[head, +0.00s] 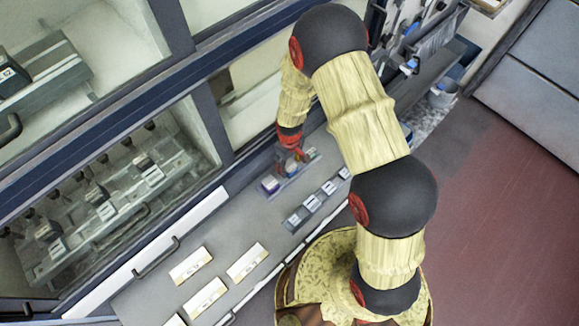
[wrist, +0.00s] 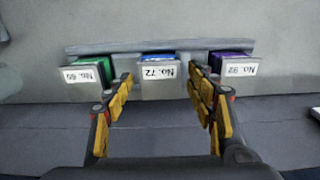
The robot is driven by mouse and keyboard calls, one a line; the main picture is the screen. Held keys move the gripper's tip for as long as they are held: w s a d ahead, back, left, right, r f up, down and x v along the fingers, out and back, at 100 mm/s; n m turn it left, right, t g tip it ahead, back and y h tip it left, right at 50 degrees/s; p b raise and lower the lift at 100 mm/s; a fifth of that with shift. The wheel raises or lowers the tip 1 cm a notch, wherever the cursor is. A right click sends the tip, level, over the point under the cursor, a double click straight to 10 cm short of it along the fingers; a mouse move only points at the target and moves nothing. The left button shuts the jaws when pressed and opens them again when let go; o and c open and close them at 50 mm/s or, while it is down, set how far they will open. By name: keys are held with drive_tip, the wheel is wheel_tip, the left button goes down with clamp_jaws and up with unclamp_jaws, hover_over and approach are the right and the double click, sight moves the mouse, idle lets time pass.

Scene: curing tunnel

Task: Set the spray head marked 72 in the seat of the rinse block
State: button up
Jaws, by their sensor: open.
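The spray head marked No. 72 (wrist: 160,90) has a blue top and a pale front label that reads upside down in the wrist view. It sits in the middle of a row of three on a grey rail. My gripper (wrist: 160,84) is open and empty, its yellow-padded fingers to the left and right of this head in the picture; I cannot tell whether they touch it. In the head view my gripper (head: 296,155) hangs over the row and hides part of it. I cannot tell for certain which thing is the rinse block.
A green-topped head (wrist: 89,73) stands to the left and a purple-topped head (wrist: 235,68) to the right, both close to my fingers. In the head view, several labelled grey blocks (head: 312,203) stand nearer the counter's front edge. White cards (head: 247,261) lie at lower left. Glazed bays border the counter.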

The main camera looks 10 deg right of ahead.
sight(289, 165)
drive_tip(key=c, duration=1.3)
idle(0.6)
drive_tip(key=shift+o, duration=0.2)
drive_tip(key=shift+r, duration=0.15)
wheel_tip(289, 165, up, 6)
drive_tip(key=p, duration=0.3)
drive_tip(key=shift+r+p, duration=0.85)
drive_tip(key=shift+r, duration=0.7)
